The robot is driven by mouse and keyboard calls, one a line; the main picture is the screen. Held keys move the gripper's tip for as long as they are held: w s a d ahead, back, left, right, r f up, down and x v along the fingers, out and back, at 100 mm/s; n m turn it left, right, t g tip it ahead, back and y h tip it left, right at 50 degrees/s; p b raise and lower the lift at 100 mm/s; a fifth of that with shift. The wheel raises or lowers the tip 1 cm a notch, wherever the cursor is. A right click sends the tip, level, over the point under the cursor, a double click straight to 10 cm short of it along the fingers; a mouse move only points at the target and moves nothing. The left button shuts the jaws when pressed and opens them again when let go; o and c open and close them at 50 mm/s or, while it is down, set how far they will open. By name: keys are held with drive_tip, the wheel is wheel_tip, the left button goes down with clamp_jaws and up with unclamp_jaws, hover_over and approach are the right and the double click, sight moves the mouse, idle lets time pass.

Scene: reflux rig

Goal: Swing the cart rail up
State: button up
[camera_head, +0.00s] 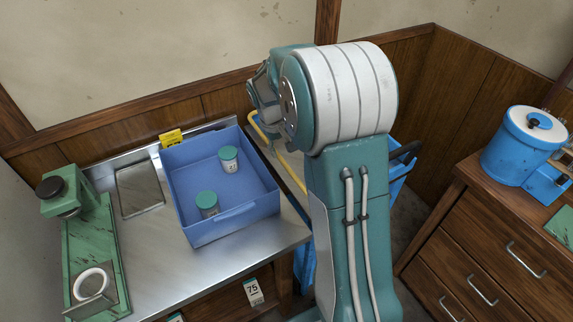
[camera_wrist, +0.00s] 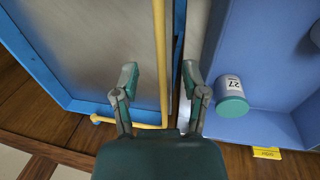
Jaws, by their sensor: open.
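The cart's yellow rail (camera_wrist: 160,60) runs lengthwise through the wrist view along the cart's edge on the bin side, then bends left near its end. In the head view, part of the yellow rail (camera_head: 285,165) shows left of my arm; the rest is hidden behind it. The cart (camera_wrist: 100,50) has a grey top and a blue rim. My gripper (camera_wrist: 159,76) is open and empty, seen above the rail, with the rail between its fingertips in the picture. I cannot tell whether they touch. The fingertips are hidden in the head view.
A blue bin (camera_head: 180,217) with two green-lidded jars (camera_head: 229,159) (camera_head: 207,204) stands on the steel bench (camera_head: 150,265), close beside the rail. A green device (camera_head: 92,235) is at left. Wooden drawers (camera_head: 490,240) carry a blue pot (camera_head: 520,145) at right. A wood-panelled wall is behind.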

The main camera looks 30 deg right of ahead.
sight(287, 167)
drive_tip(key=f, duration=0.2)
drive_tip(key=d+f, duration=0.1)
drive_tip(key=f, duration=0.5)
drive_tip(key=shift+d, duration=0.3)
clamp_jaws()
